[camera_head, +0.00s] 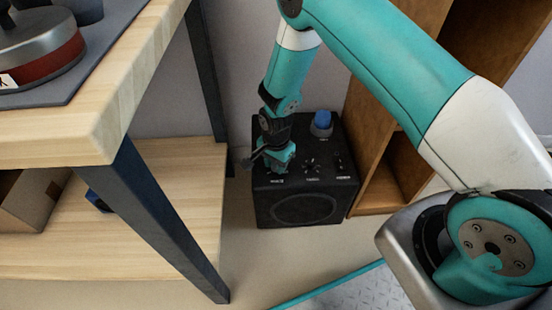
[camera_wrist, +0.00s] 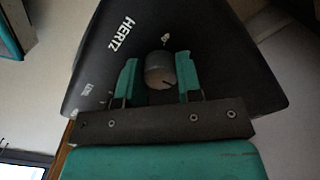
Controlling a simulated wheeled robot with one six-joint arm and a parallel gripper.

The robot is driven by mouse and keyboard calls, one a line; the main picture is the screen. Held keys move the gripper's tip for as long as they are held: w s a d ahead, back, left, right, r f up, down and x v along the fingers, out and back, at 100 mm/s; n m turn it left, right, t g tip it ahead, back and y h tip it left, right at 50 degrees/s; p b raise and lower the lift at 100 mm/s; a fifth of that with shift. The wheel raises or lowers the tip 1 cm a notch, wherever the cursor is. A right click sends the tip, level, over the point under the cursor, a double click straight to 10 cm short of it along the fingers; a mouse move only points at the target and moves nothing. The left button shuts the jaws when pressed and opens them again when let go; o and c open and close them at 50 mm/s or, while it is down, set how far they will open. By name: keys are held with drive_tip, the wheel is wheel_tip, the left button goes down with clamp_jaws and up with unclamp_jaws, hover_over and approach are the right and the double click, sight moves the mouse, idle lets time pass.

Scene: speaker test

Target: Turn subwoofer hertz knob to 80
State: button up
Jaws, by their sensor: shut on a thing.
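The subwoofer (camera_head: 325,180) is a black box on the floor with a round speaker on its front and controls on its top. My gripper (camera_head: 273,163) reaches down onto the left part of its top. In the wrist view, a round grey knob (camera_wrist: 160,72) sits between the two green fingers of my gripper (camera_wrist: 157,66), which is shut on it. The white word HERTZ (camera_wrist: 122,34) is printed beside this knob. A small dark mark shows on the knob's lower edge; its setting is not readable. The knob is hidden by my gripper in the head view.
A blue-topped object (camera_head: 322,121) stands at the back of the subwoofer's top. A wooden shelf unit (camera_head: 383,185) is close on the right. A wooden workbench (camera_head: 130,90) with dark metal legs is on the left, with a cardboard box (camera_head: 32,200) on its lower shelf.

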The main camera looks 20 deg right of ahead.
drive_tip(key=shift+m, duration=0.5)
drive_tip(key=o, duration=0.9)
drive_tip(key=shift+o, duration=0.2)
drive_tip(key=shift+r+p, duration=0.1)
drive_tip(key=shift+p, duration=0.2)
wheel_tip(320, 180, up, 17)
drive_tip(key=p, duration=0.6)
drive_tip(key=shift+r, duration=0.15)
